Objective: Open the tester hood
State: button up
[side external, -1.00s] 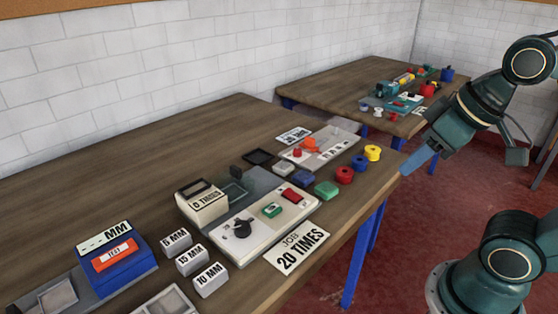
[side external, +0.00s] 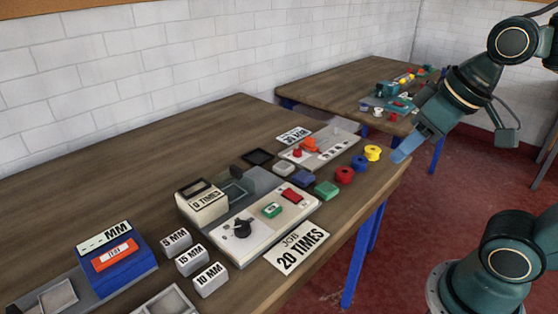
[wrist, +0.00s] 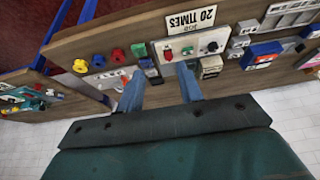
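The tester (side external: 262,226) is a pale machine on the near table, with a counter box reading 0 TIMES (side external: 203,203), a black knob, a green button and a red switch. Behind its front panel is a dark, see-through flat cover (side external: 237,189), which looks like the hood; it appears lowered. The tester also shows upside down in the wrist view (wrist: 193,46); its hood is hard to make out there. My gripper (side external: 399,157) hangs off the table's right end, well away from the tester. In the wrist view its two blue fingers (wrist: 160,74) are apart with nothing held between them.
A JOB 20 TIMES card (side external: 298,248) lies before the tester. Right of it are coloured spools (side external: 345,175), blocks and a grey panel (side external: 325,149). Left are MM blocks (side external: 191,260) and a blue MM unit (side external: 120,265). The table's back left is bare.

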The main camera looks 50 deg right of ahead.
jog(key=w+r+g, duration=0.1)
jog(key=w+r, duration=0.4)
jog(key=w, duration=0.4)
jog(key=g, duration=0.4)
send_over(235, 167)
notch_tip(235, 167, down, 10)
jog(key=shift+r, duration=0.2)
jog(key=shift+f, duration=0.2)
notch_tip(235, 167, down, 13)
jog(key=shift+f, duration=0.2)
grip_shut()
